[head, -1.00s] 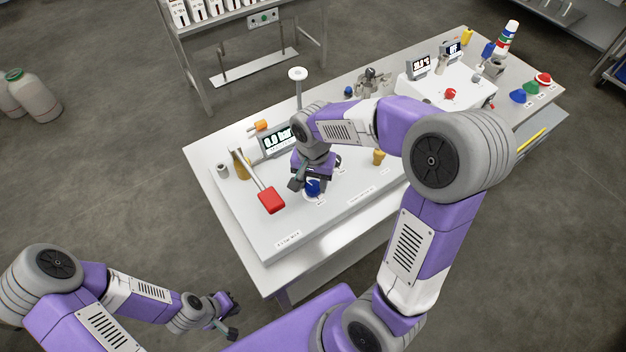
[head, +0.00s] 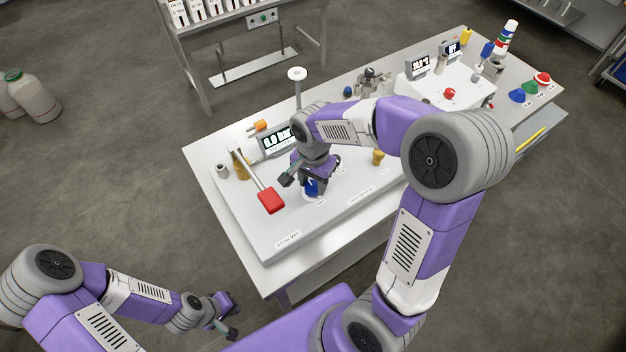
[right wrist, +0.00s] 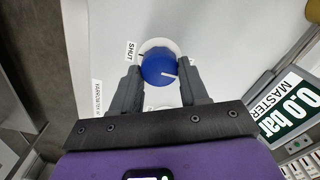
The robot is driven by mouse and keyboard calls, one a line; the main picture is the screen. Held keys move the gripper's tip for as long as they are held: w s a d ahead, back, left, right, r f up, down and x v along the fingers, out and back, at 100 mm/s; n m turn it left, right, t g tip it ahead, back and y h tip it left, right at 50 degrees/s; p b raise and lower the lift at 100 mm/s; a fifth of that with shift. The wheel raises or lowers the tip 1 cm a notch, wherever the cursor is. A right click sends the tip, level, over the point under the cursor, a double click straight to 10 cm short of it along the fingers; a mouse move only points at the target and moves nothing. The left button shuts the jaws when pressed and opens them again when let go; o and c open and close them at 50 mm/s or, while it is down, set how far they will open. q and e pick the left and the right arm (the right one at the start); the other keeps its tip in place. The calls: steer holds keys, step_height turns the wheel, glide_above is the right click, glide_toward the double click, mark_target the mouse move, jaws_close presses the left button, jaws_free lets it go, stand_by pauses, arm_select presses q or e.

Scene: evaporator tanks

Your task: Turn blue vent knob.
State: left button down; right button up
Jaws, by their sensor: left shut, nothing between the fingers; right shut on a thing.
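The blue vent knob (head: 311,187) sits on the white panel of the table; it shows in the right wrist view (right wrist: 163,64) as a round blue cap with a white pointer line. A white ring surrounds it, with a "SHUT" label (right wrist: 131,51) beside it. My right gripper (right wrist: 160,75) points down over the knob, one finger on each side, and is shut on it. In the head view the right gripper (head: 308,186) partly hides the knob. My left gripper (head: 228,312) is shut and empty, low at the left, away from the table.
A red-handled lever (head: 270,201) lies left of the knob. A gauge display (head: 279,141) reading 0.0 bar stands behind. A brass-coloured fitting (head: 378,157) is to the right. A tall post with a white disc (head: 297,74) rises behind my right wrist.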

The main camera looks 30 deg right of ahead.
mark_target(313, 185)
steer(key=o, duration=1.1)
steer(key=shift+c, duration=0.2)
steer(key=shift+r, duration=0.1)
step_height(313, 185, up, 7)
steer(key=shift+r+p, duration=0.2)
steer(key=shift+p, duration=0.7)
